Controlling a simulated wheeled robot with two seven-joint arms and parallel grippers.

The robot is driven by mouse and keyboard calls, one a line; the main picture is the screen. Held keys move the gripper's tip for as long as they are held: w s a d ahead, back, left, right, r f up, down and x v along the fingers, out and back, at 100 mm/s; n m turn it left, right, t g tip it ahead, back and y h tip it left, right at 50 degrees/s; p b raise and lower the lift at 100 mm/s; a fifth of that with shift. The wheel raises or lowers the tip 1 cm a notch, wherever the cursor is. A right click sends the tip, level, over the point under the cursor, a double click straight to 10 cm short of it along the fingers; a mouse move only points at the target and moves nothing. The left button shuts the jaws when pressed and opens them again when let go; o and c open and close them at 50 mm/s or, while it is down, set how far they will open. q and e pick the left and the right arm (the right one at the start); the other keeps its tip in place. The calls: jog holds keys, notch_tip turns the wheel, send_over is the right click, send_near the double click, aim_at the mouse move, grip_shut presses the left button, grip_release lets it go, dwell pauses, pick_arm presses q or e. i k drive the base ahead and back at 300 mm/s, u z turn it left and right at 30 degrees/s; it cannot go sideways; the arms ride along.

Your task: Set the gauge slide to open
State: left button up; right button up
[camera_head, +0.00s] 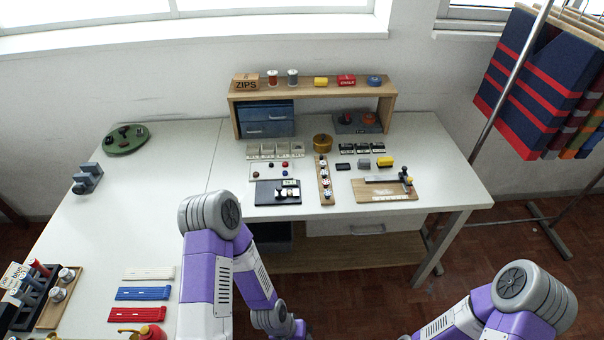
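A wooden board (372,196) lies at the right front of the back table, with a pale scale strip along its front edge. A grey metal bar (381,179) lies across it, and a dark upright slide piece with a knob (406,180) stands at its right end. This looks like the gauge and its slide; its marks are too small to read. My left arm comes in at the lower middle and my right arm at the lower right, both bent. Neither gripper shows, and both arms are well apart from the board.
A dark device (268,194) and a narrow wooden strip of round pieces (324,182) lie left of the board. A wooden shelf (312,88) stands behind. The left table holds white, blue and red strips (143,294). A garment rack (512,75) stands at the right.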

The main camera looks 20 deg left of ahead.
aim_at(279, 193)
jog(key=u, duration=0.15)
jog(key=i, duration=1.1)
jog(key=u, duration=0.6)
